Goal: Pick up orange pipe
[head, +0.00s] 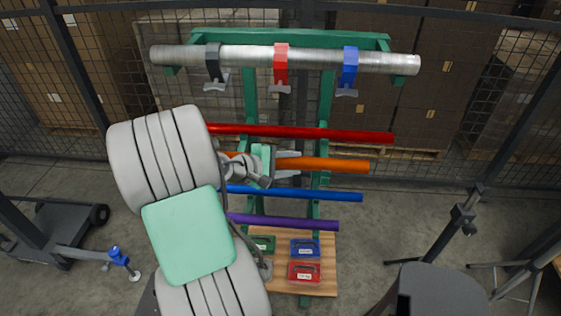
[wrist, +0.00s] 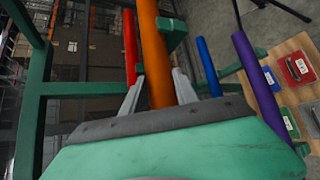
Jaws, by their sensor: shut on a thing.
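The orange pipe (head: 340,165) lies level on the green rack, between the red pipe (head: 330,133) above and the blue pipe (head: 300,193) below. My gripper (head: 288,164) is at the orange pipe, with its two fingers on either side of it. In the wrist view the orange pipe (wrist: 152,50) runs between the fingertips of my gripper (wrist: 157,88), which are shut on it. The left part of the orange pipe is hidden behind my arm in the head view. I cannot tell whether it has left its supports.
A purple pipe (head: 300,222) lies lowest on the green rack (head: 326,100). A silver pipe (head: 240,55) with black, red and blue clamps lies on top. A wooden board (head: 322,240) holds small cases below. A wire mesh fence (head: 100,60) stands behind. A black tripod stands right.

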